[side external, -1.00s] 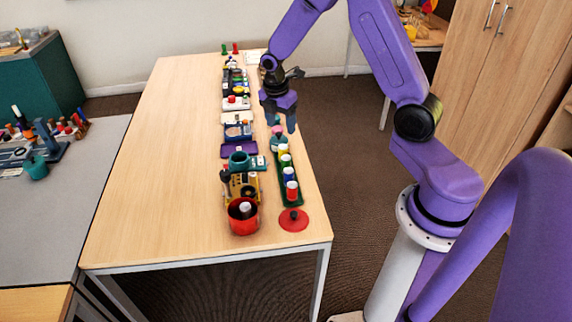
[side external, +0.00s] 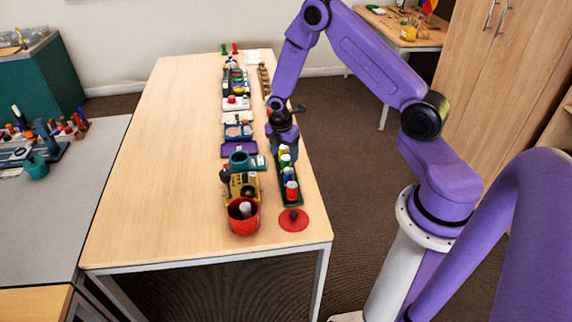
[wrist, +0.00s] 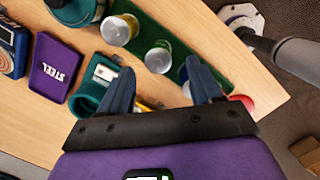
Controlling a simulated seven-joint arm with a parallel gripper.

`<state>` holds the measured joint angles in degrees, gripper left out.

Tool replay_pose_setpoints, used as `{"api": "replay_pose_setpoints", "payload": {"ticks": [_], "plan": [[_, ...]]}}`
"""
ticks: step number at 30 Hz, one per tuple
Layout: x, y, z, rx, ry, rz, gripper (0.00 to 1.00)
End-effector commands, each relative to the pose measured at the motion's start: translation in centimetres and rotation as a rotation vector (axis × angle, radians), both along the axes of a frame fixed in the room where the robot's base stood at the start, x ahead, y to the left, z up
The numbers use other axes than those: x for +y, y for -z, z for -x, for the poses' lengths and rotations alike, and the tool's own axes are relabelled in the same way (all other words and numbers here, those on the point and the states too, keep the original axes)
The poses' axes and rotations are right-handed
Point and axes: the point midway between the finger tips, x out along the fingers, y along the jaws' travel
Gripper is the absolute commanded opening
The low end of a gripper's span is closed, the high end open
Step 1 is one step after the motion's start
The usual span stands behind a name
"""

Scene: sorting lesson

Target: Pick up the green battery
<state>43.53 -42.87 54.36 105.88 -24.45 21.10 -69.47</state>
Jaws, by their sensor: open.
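A blue battery (side external: 289,174) and a red battery (side external: 291,190) stand farther along the tray. A red lid (side external: 293,220) and a red pot (side external: 243,216) are at the near end. A purple box (wrist: 55,68) lies left. The table's left half is clear.

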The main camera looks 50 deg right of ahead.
Motion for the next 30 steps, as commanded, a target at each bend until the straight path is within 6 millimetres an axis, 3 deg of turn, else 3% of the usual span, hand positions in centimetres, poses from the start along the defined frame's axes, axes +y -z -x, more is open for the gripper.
{"api": "replay_pose_setpoints", "payload": {"ticks": [12,22,23,28,30], "plan": [[-1.0,4.5,-0.1,0.002,-0.001,0.0,0.64],[-1.0,4.9,-0.2,0.0,0.0,0.0,0.64],[-1.0,4.9,-0.2,0.0,0.0,0.0,0.58],[-1.0,4.8,-0.2,0.0,0.0,0.0,0.03],[-1.0,4.8,-0.2,0.0,0.0,0.0,0.0]]}}
